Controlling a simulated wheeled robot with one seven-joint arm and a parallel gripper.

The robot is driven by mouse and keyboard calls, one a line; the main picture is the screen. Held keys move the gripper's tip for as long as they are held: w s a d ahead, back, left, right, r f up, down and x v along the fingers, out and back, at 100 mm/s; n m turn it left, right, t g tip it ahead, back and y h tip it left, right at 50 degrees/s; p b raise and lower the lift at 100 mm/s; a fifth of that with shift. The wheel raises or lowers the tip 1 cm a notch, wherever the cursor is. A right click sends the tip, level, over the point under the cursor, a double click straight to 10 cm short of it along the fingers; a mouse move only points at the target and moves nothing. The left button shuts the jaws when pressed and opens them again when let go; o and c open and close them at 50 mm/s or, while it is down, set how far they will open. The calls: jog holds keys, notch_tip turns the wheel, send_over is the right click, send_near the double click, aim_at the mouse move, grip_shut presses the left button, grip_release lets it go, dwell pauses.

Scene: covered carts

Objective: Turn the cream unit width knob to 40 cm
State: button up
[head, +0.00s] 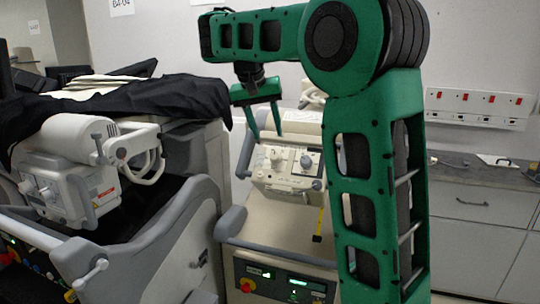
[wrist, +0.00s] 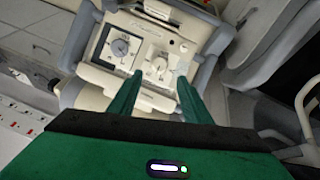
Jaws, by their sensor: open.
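The cream unit (head: 290,183) sits on the middle cart, with two knobs on its sloped face. One is a pale knob (head: 276,157) on the left; the other is a grey dial knob (head: 306,161) on the right. In the wrist view the unit's face appears turned round, with the pale knob (wrist: 158,65) near the middle and the dial knob (wrist: 119,47) to its left. I cannot read the labels or settings. My gripper (head: 267,136) is open and empty, pointing down above the face. In the wrist view its fingertips (wrist: 159,77) flank the pale knob's line, apparently not touching it.
Grey handles (head: 231,222) flank the middle cart. A grey counter (head: 470,178) runs along the right wall.

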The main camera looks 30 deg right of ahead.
aim_at(274, 155)
jog(key=x, duration=0.9)
jog(key=shift+f, duration=0.25)
jog(key=shift+c, duration=0.2)
jog(key=c, duration=1)
jog(key=shift+a, duration=0.15)
